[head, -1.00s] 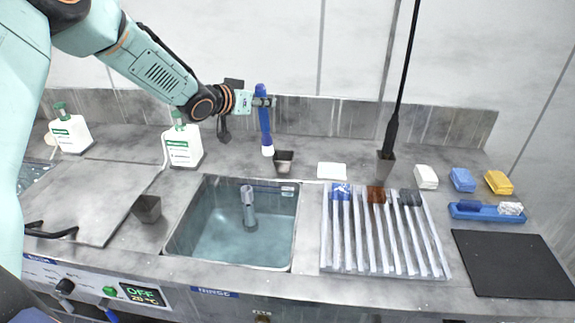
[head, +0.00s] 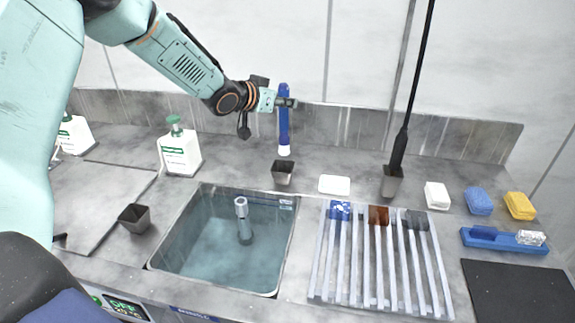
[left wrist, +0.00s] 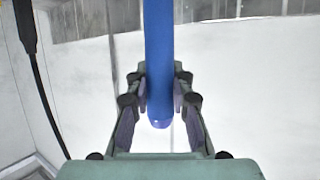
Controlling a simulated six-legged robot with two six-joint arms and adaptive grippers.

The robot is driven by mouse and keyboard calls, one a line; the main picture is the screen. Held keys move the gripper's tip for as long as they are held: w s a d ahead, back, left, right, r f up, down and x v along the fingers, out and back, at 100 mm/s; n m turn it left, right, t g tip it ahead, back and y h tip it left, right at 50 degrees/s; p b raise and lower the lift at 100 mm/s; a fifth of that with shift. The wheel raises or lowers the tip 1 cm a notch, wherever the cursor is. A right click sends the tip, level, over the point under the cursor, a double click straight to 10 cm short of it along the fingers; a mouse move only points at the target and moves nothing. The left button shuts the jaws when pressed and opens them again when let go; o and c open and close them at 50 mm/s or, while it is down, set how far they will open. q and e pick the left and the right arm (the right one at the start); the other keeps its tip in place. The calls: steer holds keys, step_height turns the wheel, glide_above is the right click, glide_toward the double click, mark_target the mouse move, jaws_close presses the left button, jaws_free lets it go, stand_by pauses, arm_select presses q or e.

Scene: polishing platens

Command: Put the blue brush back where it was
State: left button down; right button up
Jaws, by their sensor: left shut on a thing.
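The blue brush (head: 284,125) hangs upright in my left gripper (head: 287,103), its white bristles pointing down. In the head view the bristle tip shows just above the rim of a small grey cup (head: 283,174), in line with it; I cannot tell the depth between them. In the left wrist view the fingers (left wrist: 160,88) are shut on the blue handle (left wrist: 159,50) from both sides. Another grey cup (head: 392,182) holds a long black-handled tool. A third grey cup (head: 135,219) stands left of the sink. My right gripper is not in view.
A water-filled sink (head: 205,240) lies in front of the cup. A white pump bottle (head: 180,152) stands to the left, a white dish (head: 334,185) to the right. A slatted rack (head: 330,282), several blocks, a blue tray (head: 490,243) and a black mat (head: 515,290) fill the right.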

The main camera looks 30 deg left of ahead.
mark_target(281, 131)
arm_select(q)
steer(key=f, duration=0.3)
steer(key=a+f, duration=0.1)
steer(key=f, duration=0.1)
steer(key=shift+s, duration=0.25)
steer(key=shift+d+f, duration=0.35)
steer(key=shift+d, duration=0.15)
steer(key=f, duration=0.3)
steer(key=shift+a+f+b, duration=0.15)
steer(key=shift+a+b, duration=0.05)
steer(key=shift+b, duration=0.1)
steer(key=shift+a+f, duration=0.2)
steer(key=shift+d, duration=0.4)
steer(key=c, duration=1.6)
jaws_free()
steer(key=shift+f, duration=0.1)
steer(key=o, duration=0.4)
steer(key=shift+a+f, duration=0.1)
steer(key=shift+a, duration=0.25)
steer(key=shift+d, duration=0.3)
steer(key=shift+r, duration=0.3)
steer(key=shift+s+a+r, duration=0.15)
steer(key=shift+s, duration=0.05)
steer(key=p+v, duration=0.2)
steer(key=v, duration=0.9)
steer(key=shift+s, duration=0.25)
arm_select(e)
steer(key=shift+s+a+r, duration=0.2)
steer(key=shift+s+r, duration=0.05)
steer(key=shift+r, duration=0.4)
